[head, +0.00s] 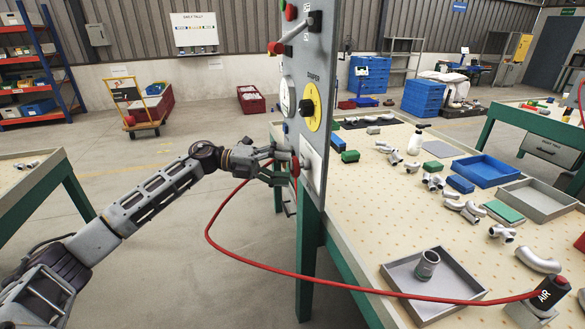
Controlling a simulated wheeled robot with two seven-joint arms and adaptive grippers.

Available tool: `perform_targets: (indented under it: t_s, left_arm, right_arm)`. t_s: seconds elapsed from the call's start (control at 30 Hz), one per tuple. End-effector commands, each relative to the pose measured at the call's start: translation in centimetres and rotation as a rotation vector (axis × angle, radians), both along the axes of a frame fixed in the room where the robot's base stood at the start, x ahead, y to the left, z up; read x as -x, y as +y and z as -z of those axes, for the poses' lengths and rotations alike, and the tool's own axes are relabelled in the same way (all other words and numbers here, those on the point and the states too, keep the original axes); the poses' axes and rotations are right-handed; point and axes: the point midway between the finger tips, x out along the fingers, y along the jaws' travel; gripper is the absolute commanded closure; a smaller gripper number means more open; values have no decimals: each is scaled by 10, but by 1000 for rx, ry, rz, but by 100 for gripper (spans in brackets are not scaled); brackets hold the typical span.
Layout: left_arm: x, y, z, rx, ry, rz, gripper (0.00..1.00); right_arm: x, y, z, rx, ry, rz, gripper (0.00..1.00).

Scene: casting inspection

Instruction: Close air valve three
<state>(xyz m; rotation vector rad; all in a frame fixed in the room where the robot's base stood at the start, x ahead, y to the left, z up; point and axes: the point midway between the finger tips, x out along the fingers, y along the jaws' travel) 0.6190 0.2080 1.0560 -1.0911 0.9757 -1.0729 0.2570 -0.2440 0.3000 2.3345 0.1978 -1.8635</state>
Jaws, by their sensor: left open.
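A grey upright control panel (330,70) stands at the near end of the workbench. Low on it, a small red knob (304,163) sits by a white plate (312,165); I cannot read a valve number there. My left gripper (287,164) is open at this knob, its fingers pointing right at the panel face. The fingers partly cover the fitting, and I cannot tell whether they touch it. A red hose (222,252) runs from near the gripper down to a black air tool (549,292) marked AIR. My right gripper is not in view.
Higher on the panel are a lever with a red ball (276,47), a black knob on a yellow disc (314,106) marked DAMPER, and a gauge (287,96). The bench (362,215) holds metal castings and trays. Floor left of the panel is open.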

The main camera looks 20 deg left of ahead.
Motion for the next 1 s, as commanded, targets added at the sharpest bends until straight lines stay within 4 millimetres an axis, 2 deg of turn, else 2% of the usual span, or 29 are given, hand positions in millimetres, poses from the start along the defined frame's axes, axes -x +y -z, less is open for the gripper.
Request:
perform_targets:
  t_s: [0.2,0.5,0.7,1.0]
  left_arm:
    - [7,34,-2,-2,1,-3,24]
    - [15,72,-5,-2,0,-1,24]
    - [18,83,-6,-2,-1,0,24]
    - [18,85,-6,-1,-1,1,24]
  right_arm:
    - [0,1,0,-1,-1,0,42]
    - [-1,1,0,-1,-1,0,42]
    - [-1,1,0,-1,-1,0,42]
    - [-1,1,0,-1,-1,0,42]
